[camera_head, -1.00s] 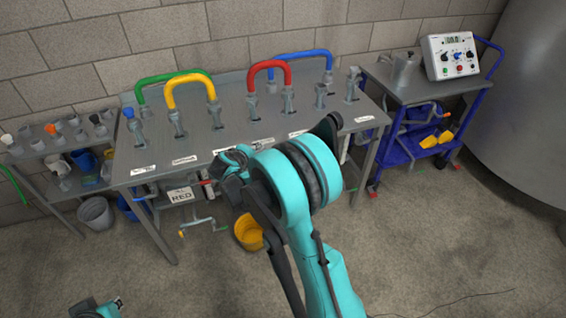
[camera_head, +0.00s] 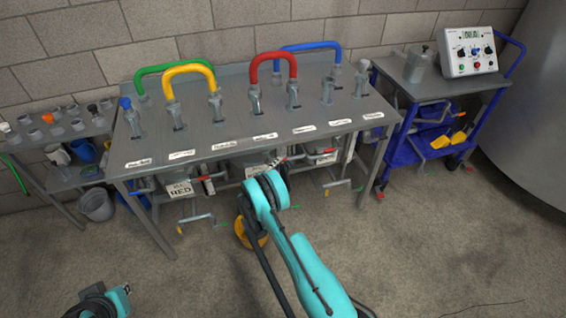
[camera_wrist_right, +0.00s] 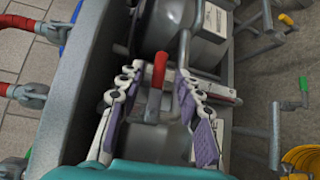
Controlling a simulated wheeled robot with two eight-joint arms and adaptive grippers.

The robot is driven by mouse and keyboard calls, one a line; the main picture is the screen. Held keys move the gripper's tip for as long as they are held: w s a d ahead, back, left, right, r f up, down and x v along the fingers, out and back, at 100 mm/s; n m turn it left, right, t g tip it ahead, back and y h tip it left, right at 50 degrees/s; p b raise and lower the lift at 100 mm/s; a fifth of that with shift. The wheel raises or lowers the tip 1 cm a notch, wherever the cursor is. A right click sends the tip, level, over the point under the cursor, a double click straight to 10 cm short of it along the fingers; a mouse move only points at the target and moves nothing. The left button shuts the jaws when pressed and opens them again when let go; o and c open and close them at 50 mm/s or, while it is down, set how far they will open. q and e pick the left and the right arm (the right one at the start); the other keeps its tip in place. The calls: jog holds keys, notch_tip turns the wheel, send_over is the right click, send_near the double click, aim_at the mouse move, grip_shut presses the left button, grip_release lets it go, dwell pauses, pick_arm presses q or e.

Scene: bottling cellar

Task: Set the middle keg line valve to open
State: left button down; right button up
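Kegs hang in a row under the front of the steel bench (camera_head: 225,140). The middle keg's valve has a red lever (camera_wrist_right: 159,66), and in the right wrist view this stands between the two fingers of my right gripper (camera_wrist_right: 157,80). The fingers are apart, with a gap on both sides of the lever; contact is not visible.
A left keg with a white label (camera_head: 179,189) and a right keg (camera_head: 322,158) flank the middle one. Colored hoses, such as the red hose (camera_head: 273,56), arch above the bench. A yellow bucket (camera_head: 243,232) is on the floor beside my arm. A blue cart (camera_head: 432,150) stands right.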

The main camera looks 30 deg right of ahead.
aim_at(283, 161)
jog(key=shift+b+x, duration=0.55)
jog(key=shift+x, duration=1.7)
grip_shut()
jog(key=w+a+f+m+y, duration=0.1)
jog(key=a+f+m+y, duration=0.5)
jog(key=y, duration=0.7)
jog(key=shift+w+m+t+y, duration=0.2)
jog(key=shift+m+t+y, duration=0.1)
jog(key=shift+m, duration=0.8)
